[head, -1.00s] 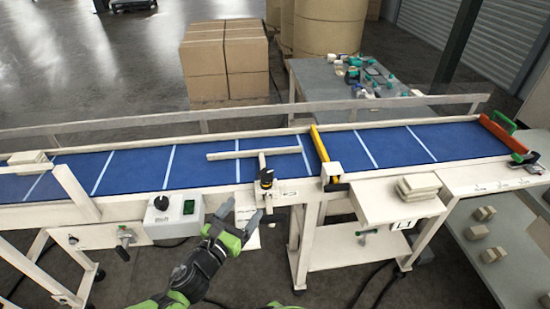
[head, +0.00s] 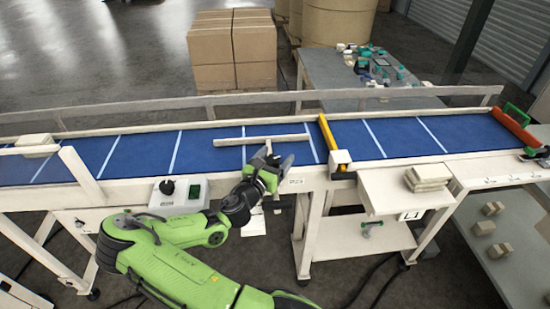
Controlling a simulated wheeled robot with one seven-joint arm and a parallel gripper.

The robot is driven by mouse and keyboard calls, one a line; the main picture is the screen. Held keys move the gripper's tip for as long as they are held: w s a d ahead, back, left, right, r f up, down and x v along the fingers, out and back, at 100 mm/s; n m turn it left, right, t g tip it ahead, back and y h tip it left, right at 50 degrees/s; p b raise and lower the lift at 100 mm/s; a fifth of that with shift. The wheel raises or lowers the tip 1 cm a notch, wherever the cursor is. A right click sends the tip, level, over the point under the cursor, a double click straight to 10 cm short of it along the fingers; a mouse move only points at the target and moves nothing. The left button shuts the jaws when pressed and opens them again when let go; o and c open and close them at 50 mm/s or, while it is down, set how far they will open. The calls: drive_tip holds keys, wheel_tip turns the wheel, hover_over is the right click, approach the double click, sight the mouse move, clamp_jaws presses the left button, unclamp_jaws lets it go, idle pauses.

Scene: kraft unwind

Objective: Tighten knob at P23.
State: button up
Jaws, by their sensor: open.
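The P23 label (head: 296,182) is on the conveyor's near side rail. The black knob beside it is largely hidden behind my gripper. The knob's bracket belongs to the pale guide bar (head: 240,142) lying over the blue belt. My gripper (head: 269,157) is at the knob's place by the near rail, its dark fingers pointing toward the belt and open. I cannot tell whether the fingers are around the knob or touching it.
A control box (head: 179,193) with a black dial and green button stands left of my gripper. A yellow bar (head: 328,136) crosses the belt (head: 395,138) to the right. Pale blocks (head: 428,176) sit on a side shelf. A fence rail runs behind the belt.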

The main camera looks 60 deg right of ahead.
drive_tip(key=shift+a, duration=0.1)
drive_tip(key=c, duration=1)
